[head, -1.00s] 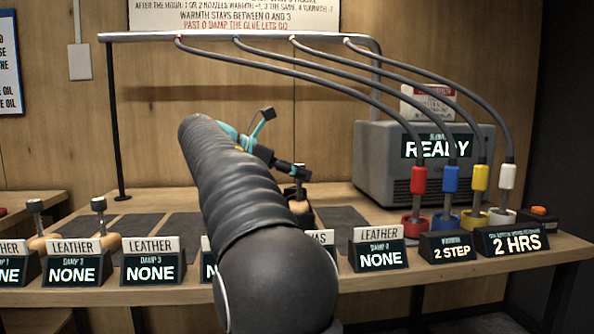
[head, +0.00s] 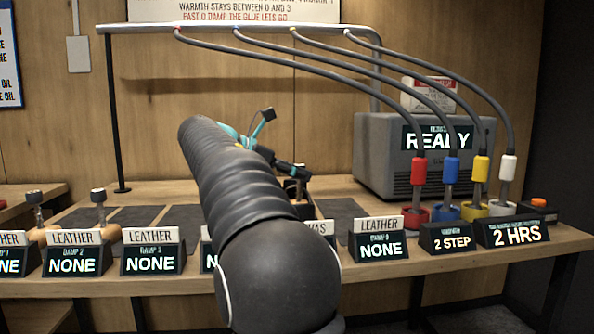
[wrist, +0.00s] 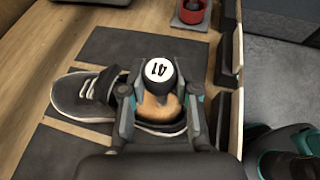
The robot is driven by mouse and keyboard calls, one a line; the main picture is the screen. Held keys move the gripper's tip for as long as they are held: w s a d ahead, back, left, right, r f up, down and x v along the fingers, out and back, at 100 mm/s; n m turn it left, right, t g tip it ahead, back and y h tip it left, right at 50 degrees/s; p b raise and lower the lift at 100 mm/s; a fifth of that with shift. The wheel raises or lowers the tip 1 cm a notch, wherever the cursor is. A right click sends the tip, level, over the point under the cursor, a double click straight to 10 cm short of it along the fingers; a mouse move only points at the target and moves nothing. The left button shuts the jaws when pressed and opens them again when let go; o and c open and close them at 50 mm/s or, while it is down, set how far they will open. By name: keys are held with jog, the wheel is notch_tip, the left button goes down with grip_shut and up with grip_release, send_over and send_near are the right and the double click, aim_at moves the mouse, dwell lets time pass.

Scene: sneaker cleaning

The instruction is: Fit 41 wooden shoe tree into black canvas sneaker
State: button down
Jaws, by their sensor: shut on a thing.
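In the wrist view, the black canvas sneaker (wrist: 82,98) lies on a dark mat with its toe to the left. Its pale laces and light sole edge show. The 41 wooden shoe tree (wrist: 158,72) has a black knob with a white top marked 41, and a tan wooden body below. My gripper (wrist: 158,92) is shut on the shoe tree, with one finger on each side. The wooden body is at the sneaker's heel opening, and its lower part is hidden. I cannot tell how deep it sits. In the head view, my arm hides the sneaker.
Other shoe trees (head: 99,207) stand at the left of the bench. Small signs (head: 153,262) line the front edge. Coloured nozzles with hoses (head: 418,172) stand at the right, before a grey machine (head: 385,160). An empty dark mat (wrist: 140,50) lies beyond the sneaker.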

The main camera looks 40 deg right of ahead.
jog(key=shift+f, duration=0.9)
jog(key=c, duration=0.8)
grip_release()
jog(key=shift+o, duration=0.2)
jog(key=v, duration=1.2)
